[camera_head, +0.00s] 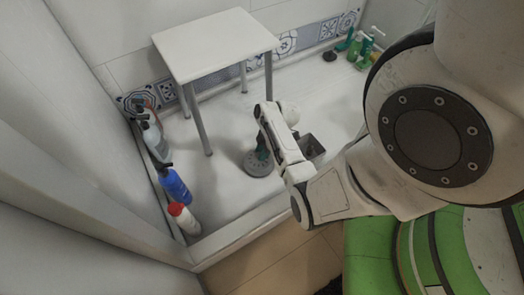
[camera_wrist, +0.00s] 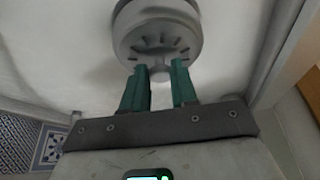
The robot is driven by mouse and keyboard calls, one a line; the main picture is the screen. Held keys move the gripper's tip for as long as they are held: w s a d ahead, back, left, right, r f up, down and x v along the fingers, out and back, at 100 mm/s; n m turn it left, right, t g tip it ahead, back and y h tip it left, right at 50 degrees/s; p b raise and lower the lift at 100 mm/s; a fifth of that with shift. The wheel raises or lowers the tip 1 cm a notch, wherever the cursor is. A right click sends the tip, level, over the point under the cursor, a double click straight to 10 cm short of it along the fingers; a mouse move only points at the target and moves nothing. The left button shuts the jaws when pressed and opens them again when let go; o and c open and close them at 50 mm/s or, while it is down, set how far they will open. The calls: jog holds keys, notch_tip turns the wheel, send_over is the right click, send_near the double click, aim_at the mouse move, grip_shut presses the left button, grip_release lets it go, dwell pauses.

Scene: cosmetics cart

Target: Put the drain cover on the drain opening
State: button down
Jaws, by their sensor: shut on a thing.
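The drain cover (camera_head: 256,164) is a round grey disc with slots, over the white shower floor left of my wrist. It also shows in the wrist view (camera_wrist: 158,38), just beyond my fingertips. My gripper (camera_wrist: 160,73) has green fingers closed on a small grey knob of the cover. In the head view my gripper (camera_head: 262,149) is partly hidden by my wrist. The drain opening (camera_head: 312,147) is a dark, squarish recess in the floor right of the cover, partly hidden by my arm. The cover is apart from it; its height above the floor is hard to tell.
A white stool (camera_head: 215,45) with grey legs stands behind the cover. Several bottles, including a blue one (camera_head: 175,187), line the left edge. Green bottles (camera_head: 362,50) stand in the back right corner. A raised shower edge (camera_head: 240,229) runs along the front.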

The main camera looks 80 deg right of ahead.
jog(key=shift+f+b, duration=0.5)
jog(key=shift+f, duration=0.1)
dwell(0.3)
jog(key=c, duration=0.8)
grip_release()
jog(key=p+v, duration=0.6)
jog(key=v, duration=0.5)
jog(key=w+a+r+m+g+h, duration=0.15)
jog(key=a+r, duration=0.25)
jog(key=a, duration=0.5)
jog(key=w+a+r+m+g, duration=0.15)
jog(key=a+r, duration=0.25)
jog(key=a, duration=0.5)
jog(key=w+a+r+m+h, duration=0.1)
jog(key=a+r+m, duration=0.1)
jog(key=a+r, duration=0.5)
jog(key=r+p, duration=1.1)
jog(key=a+r+p, duration=0.1)
jog(key=r+p, duration=1)
jog(key=p, duration=0.1)
jog(key=a+r+p, duration=0.1)
jog(key=r+p, duration=1)
jog(key=p, duration=0.1)
jog(key=shift+a+r, duration=0.1)
jog(key=shift+a, duration=0.15)
